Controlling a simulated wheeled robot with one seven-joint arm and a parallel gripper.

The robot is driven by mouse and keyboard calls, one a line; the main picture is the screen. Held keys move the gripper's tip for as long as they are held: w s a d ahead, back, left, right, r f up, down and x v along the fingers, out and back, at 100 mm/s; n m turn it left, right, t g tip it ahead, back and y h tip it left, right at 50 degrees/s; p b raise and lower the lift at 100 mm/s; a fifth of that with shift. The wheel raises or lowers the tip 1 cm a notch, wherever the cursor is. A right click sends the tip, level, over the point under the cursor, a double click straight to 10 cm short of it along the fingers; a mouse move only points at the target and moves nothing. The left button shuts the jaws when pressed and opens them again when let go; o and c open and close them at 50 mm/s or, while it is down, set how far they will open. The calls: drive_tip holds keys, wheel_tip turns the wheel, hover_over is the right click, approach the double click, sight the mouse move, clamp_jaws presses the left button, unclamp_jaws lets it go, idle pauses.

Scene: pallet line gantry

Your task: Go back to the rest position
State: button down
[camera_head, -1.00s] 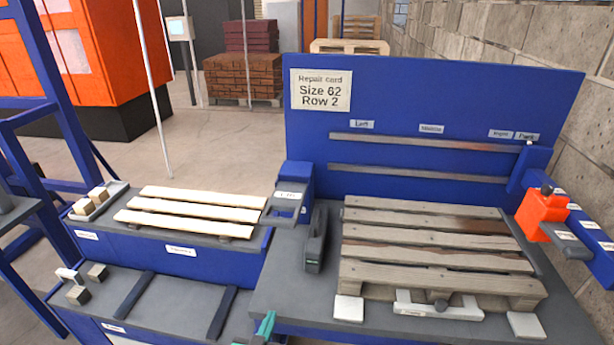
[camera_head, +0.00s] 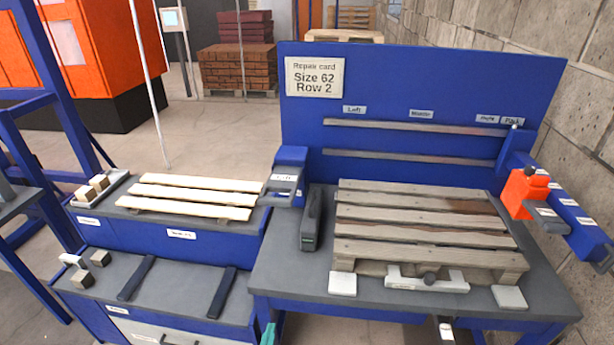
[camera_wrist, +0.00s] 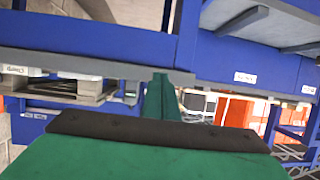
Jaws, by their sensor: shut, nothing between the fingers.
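My gripper (camera_wrist: 163,98) is green and shows in the wrist view with its fingers together and nothing between them. In the head view only a small green part of it (camera_head: 268,334) shows at the bottom edge, in front of the workbench's left front corner. A grey wooden pallet (camera_head: 425,218) lies on the workbench (camera_head: 285,270), apart from my gripper. In the wrist view the blue bench frame and grey top edge are close beyond the fingers.
Pale boards (camera_head: 197,196) lie on the left stand, above a lower shelf with dark bars (camera_head: 137,277). A black tool (camera_head: 311,219) stands left of the pallet. An orange tool (camera_head: 524,193) sits at the right. A blue panel with a repair card (camera_head: 316,78) stands behind. Floor is open behind the left stand.

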drive_tip(key=s+d+f+n+y, duration=0.1)
drive_tip(key=s+d, duration=0.2)
drive_tip(key=s, duration=0.7)
drive_tip(key=s+d+f+y, duration=0.1)
drive_tip(key=s+d, duration=0.1)
drive_tip(key=s, duration=0.7)
drive_tip(key=s+d+r, duration=0.2)
drive_tip(key=s+r, duration=0.2)
drive_tip(key=s, duration=0.3)
drive_tip(key=s+d+r+t+h, duration=0.1)
drive_tip(key=s+d+r, duration=0.2)
drive_tip(key=s+r, duration=0.2)
drive_tip(key=v, duration=0.3)
drive_tip(key=shift+s, duration=0.15)
